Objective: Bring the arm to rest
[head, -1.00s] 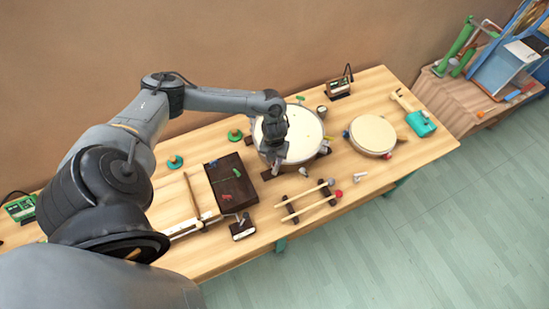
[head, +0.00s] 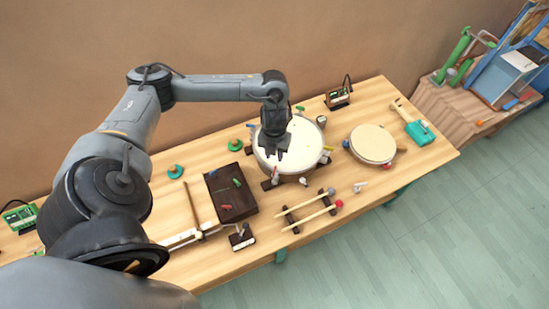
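My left arm reaches in from the left, and its gripper (head: 275,154) points down over the large drum (head: 300,150). The gripper's fingers look parted, with nothing visible between them. Whether the fingertips touch the drum skin is hard to tell. My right gripper is not in view. A pair of mallets (head: 308,215) lies on a dark rack to the front right of the drum.
A smaller drum (head: 373,143) stands to the right, with a teal-ended tool (head: 418,133) beyond it. A dark box (head: 230,190) and green discs (head: 235,145) lie left of the large drum. A small device (head: 338,97) stands at the back of the wooden table (head: 430,158).

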